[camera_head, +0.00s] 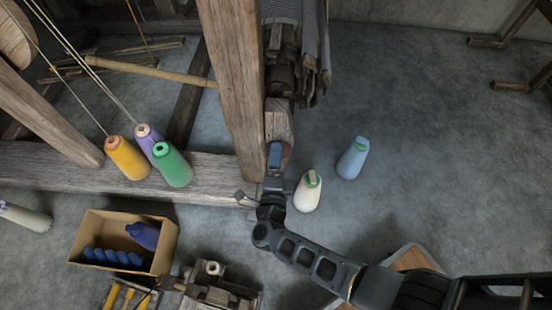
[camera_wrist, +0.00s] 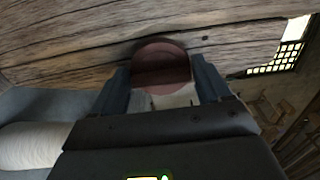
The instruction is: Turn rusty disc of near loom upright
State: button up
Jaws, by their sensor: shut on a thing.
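The rusty disc (camera_wrist: 160,58) is a reddish-brown round piece against the loom's wooden post in the wrist view. It sits between the two fingers of my gripper (camera_wrist: 163,88), which is shut on it. In the head view only a small reddish edge of the disc (camera_head: 288,152) shows beside my gripper (camera_head: 275,156), at the foot of the near loom's upright post (camera_head: 232,80). The lower part of the disc is hidden by the gripper, and I cannot tell its exact turn.
A white cone (camera_head: 307,192) and a blue cone (camera_head: 353,158) of yarn stand on the floor right of my gripper. Orange (camera_head: 126,158), purple and green cones stand on the beam at left. A cardboard box (camera_head: 80,262) is lower left. The floor at right is open.

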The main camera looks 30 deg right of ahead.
jog(key=shift+s+f, duration=0.1)
jog(key=o, duration=0.9)
jog(key=shift+o, duration=0.2)
jog(key=p+v, duration=0.1)
jog(key=v, duration=0.6)
jog(key=shift+s+a, duration=0.25)
jog(key=shift+s, duration=0.05)
